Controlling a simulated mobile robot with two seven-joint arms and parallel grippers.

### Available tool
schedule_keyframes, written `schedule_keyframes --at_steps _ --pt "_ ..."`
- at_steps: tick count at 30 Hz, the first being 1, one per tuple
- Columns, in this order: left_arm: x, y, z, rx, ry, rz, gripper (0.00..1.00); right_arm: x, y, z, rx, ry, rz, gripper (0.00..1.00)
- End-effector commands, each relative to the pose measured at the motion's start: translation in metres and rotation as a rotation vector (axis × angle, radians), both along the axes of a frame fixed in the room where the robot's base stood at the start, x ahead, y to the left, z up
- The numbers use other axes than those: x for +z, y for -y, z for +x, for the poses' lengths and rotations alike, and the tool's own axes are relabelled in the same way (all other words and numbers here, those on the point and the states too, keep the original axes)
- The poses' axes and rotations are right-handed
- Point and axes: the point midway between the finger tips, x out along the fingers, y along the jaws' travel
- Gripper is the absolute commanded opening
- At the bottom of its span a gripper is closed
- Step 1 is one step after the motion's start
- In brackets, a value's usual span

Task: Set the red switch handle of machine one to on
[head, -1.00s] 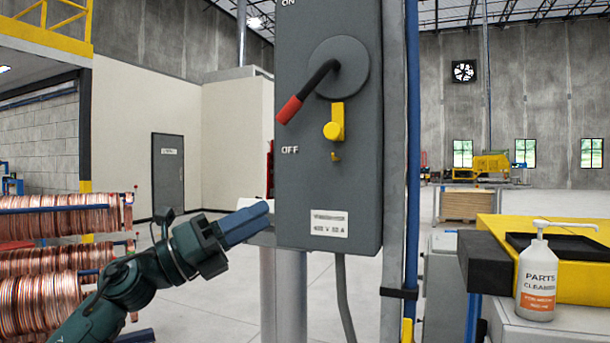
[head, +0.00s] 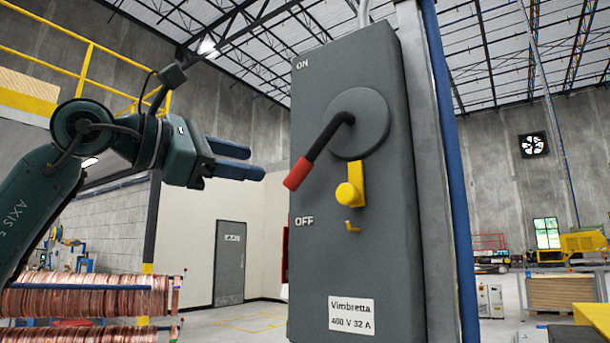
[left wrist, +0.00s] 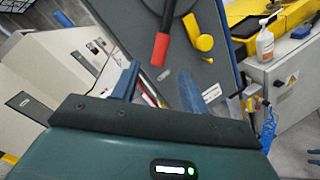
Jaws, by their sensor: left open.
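The grey switch box (head: 375,250) stands upright with ON at its top left and OFF lower down. Its black handle has a red grip (head: 298,176) and slants down-left from a round hub (head: 357,122), its tip just above the OFF label. A yellow latch (head: 350,194) sits below the hub. My left gripper (head: 250,162) is open and empty, left of the box and slightly above the red grip, apart from it. In the left wrist view the red grip (left wrist: 160,48) shows beyond and between the two blue fingers (left wrist: 158,85).
A grey post with a blue pipe (head: 447,150) runs along the box's right side. Copper coils (head: 85,300) stand at lower left. In the left wrist view a bottle (left wrist: 265,48) stands on the cabinet beyond. The space between gripper and handle looks clear.

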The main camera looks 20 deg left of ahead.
Motion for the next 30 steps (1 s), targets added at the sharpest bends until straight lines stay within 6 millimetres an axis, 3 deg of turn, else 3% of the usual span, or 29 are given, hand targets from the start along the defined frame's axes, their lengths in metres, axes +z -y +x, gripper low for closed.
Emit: schedule_keyframes --at_steps 9,15,28,30 --pt "0.002 0.041 0.055 -0.004 -0.004 -0.001 0.45 0.007 -0.001 0.000 0.004 -0.011 -0.018 0.36" --pt "0.001 0.058 0.079 -0.005 -0.002 -0.002 0.45 0.008 0.000 0.001 0.007 -0.012 -0.036 0.36" --pt "0.000 0.064 0.088 -0.004 0.000 -0.001 0.45 0.008 0.001 0.000 0.013 -0.012 -0.044 0.36" --pt "0.000 0.064 0.088 -0.004 -0.001 -0.002 0.41 0.008 0.000 0.000 0.013 -0.012 -0.044 0.36"
